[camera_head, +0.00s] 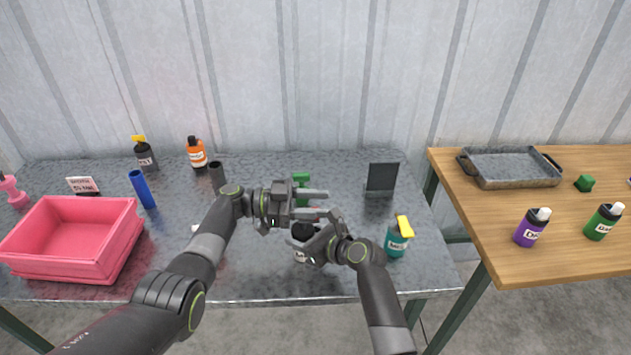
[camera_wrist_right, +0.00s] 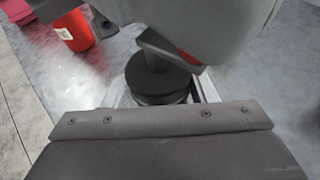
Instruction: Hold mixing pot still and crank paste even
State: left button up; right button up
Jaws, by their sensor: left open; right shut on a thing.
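A black-topped pot (camera_head: 302,231) with a pale label stands on the grey table, mostly hidden by my grippers; I take it as the mixing pot. In the right wrist view a dark round body with an upright post (camera_wrist_right: 157,82) shows below my gripper parts. My right gripper (camera_head: 318,242) is shut at this black part; whether it grips the pot's body or a crank on it is hidden. My left gripper (camera_head: 318,204) is open just behind and above the pot, its fingers pointing right. I cannot see contact between it and the pot.
A green object (camera_head: 300,180) stands behind my left gripper. A teal bottle (camera_head: 397,238) with a yellow top is close to my right arm. A dark upright panel (camera_head: 382,177) stands behind. A pink crate (camera_head: 136,232) is at left. A wooden table (camera_head: 480,228) stands right, across a gap.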

pick_arm(q)
jog(key=shift+r, duration=3.45)
jog(key=n, duration=0.1)
jog(key=f+n, duration=0.1)
jog(key=n, duration=0.1)
jog(key=s+n+t+y, duration=0.1)
jog(key=n, duration=0.1)
jog(key=shift+a+f, duration=0.3)
jog(key=s+a+f+m+t+y, duration=0.2)
jog(key=s+a+m+t+y, duration=0.15)
jog(key=m, duration=1.35)
jog(key=s+a+f+m+t+y, duration=0.15)
jog(key=a+m+t, duration=0.35)
jog(key=m, duration=1.2)
jog(key=shift+y, duration=0.4)
jog(key=x, duration=1.2)
jog(key=shift+s+d, duration=0.1)
jog(key=shift+s, duration=0.05)
